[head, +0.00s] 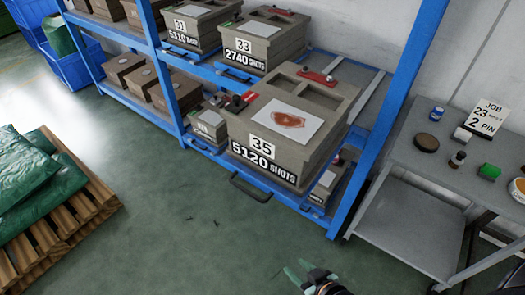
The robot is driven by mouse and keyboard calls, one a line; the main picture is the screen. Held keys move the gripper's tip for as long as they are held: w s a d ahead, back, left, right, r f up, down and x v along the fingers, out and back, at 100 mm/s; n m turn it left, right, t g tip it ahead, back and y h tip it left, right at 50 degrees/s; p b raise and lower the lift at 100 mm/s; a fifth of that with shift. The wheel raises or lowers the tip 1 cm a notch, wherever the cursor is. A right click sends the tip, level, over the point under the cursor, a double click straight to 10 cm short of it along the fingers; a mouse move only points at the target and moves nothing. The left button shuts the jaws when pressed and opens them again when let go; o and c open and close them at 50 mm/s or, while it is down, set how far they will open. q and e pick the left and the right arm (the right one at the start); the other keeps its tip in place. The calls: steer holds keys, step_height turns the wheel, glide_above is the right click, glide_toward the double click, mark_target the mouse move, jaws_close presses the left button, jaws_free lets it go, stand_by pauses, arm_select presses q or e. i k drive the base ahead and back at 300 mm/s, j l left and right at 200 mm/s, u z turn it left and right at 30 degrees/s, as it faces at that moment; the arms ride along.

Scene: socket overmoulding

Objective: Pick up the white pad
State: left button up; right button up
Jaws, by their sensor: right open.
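My right gripper (299,270) shows at the bottom edge, its greenish fingers apart and empty above the green floor. It is well to the left of and below the grey worktable (408,192). My left gripper is not in view.
The floor (215,235) ahead is mostly clear.

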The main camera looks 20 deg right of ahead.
mark_target(462, 136)
steer(key=z, duration=2)
